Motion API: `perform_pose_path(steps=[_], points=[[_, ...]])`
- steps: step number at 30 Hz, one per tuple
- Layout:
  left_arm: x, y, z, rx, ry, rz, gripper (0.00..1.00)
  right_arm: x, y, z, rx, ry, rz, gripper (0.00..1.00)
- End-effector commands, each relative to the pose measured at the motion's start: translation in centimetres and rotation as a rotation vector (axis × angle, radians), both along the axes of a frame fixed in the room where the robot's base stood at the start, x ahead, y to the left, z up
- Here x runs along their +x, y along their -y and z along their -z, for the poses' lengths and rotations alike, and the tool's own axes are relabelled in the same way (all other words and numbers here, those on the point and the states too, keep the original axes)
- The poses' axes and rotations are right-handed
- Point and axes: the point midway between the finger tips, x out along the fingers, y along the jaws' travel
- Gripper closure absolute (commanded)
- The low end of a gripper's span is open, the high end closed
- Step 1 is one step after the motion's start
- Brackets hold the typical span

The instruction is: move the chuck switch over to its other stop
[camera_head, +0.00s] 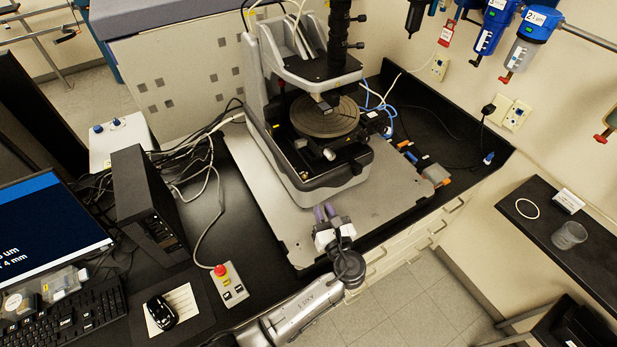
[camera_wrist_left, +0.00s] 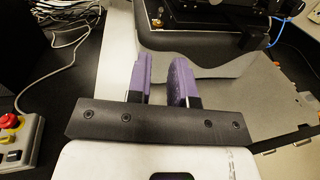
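The stylus profiler (camera_head: 330,182) stands on a grey plate (camera_head: 290,235) on the black bench, with a round dark chuck (camera_head: 335,118) in its middle. I cannot single out the chuck switch with certainty; small blue and orange parts (camera_head: 436,174) sit at the plate's right edge. My left gripper (camera_head: 325,213) is over the front part of the plate, in front of the profiler and apart from it. In the left wrist view its two purple fingers (camera_wrist_left: 162,75) stand apart with an empty gap between them. My right gripper is in neither view.
A control box with a red button (camera_head: 228,283) lies left of my left arm. A black computer tower (camera_head: 150,210), loose cables and a white box with blue knobs (camera_head: 118,138) are further left. Blue filters (camera_head: 495,30) hang on the right wall. The plate's front is mostly bare.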

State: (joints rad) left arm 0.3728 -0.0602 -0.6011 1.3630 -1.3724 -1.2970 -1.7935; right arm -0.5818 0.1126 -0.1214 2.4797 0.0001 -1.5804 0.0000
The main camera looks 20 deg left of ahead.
Motion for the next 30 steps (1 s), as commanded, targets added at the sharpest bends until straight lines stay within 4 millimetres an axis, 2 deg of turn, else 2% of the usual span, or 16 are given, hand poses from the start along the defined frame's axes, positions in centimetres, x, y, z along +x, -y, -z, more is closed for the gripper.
perform_pose_path(steps=[15, 22, 30], points=[[7.1, -5.9, -0.2, -0.001, 0.001, -0.002, 0.79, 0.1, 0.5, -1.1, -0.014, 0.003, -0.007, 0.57], [8.9, -7.3, -0.1, -0.004, 0.002, -0.001, 0.79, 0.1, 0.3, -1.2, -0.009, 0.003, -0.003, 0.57], [9.4, -7.8, 0.0, -0.004, 0.002, -0.001, 0.79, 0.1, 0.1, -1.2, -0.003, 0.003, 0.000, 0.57]])
